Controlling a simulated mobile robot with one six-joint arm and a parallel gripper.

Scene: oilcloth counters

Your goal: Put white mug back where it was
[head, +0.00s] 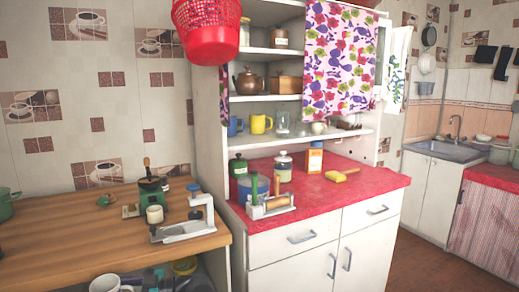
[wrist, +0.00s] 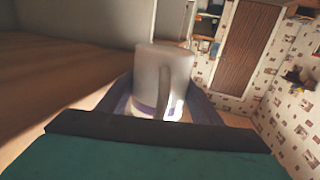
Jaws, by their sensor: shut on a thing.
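The white mug (wrist: 170,62) is between the two fingers of my gripper (wrist: 160,104) in the wrist view. My gripper is shut on it, and the mug's handle faces the camera. The teal body of the gripper hides the lower part of the wrist view.
The wooden counter (head: 60,243) holds a green grinder (head: 151,192), a small cream cup (head: 155,214) and a grey-white device (head: 183,232). The red-topped cabinet (head: 340,203) carries jars, a bottle and a yellow brush. A yellow mug (head: 261,124) stands on its shelf.

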